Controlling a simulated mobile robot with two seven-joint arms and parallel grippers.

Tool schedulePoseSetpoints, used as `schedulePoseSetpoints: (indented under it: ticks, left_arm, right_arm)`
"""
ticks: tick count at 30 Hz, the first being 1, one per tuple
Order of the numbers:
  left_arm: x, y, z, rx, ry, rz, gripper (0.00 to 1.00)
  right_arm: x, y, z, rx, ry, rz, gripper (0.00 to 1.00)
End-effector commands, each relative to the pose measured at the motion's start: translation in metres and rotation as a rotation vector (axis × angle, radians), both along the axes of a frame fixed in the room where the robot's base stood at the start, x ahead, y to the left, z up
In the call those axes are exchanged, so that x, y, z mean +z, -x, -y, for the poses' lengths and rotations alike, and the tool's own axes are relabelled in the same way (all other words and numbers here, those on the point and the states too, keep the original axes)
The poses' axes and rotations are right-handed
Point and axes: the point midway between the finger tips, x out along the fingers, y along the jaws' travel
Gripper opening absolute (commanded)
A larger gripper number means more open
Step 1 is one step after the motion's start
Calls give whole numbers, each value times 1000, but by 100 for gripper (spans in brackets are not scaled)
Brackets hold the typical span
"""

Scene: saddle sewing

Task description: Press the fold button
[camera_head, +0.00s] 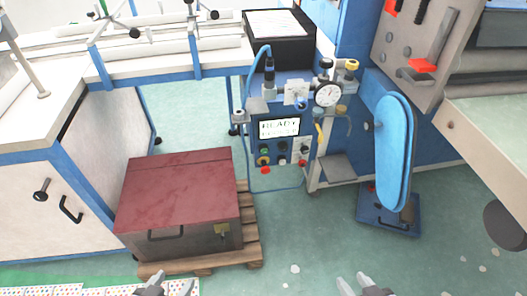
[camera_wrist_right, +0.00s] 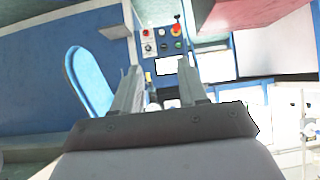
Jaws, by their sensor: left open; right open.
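The control panel (camera_head: 281,154) stands at the centre of the head view, with a lit screen (camera_head: 279,128) that appears to read READY. Below the screen are several small buttons (camera_head: 282,147) in green, yellow, black, white and red; their labels are too small to read, so I cannot tell which is the fold button. The panel also shows upside down in the right wrist view (camera_wrist_right: 162,46), beyond the fingers. My left gripper (camera_head: 168,288) is open and empty at the bottom edge. My right gripper (camera_head: 362,286) is open and empty, low and well short of the panel; its fingers also show in the wrist view (camera_wrist_right: 163,90).
A dark red-topped chest (camera_head: 178,185) sits on a wooden pallet (camera_head: 252,235) left of the panel. A round gauge (camera_head: 327,94) is above right of the panel. A blue padded board (camera_head: 394,150) stands further right. The green floor before the panel is clear.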

Motion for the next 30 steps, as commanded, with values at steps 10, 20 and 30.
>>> schedulePoseSetpoints:
  ticks: [10,20,30]
  left_arm:
    - [0,0,0,0,0,0,67]
    - [0,0,0,0,0,0,67]
    - [0,0,0,0,0,0,67]
  right_arm:
    - [0,0,0,0,0,0,0]
    - [0,0,0,0,0,0,0]
    - [0,0,0,0,0,0,0]
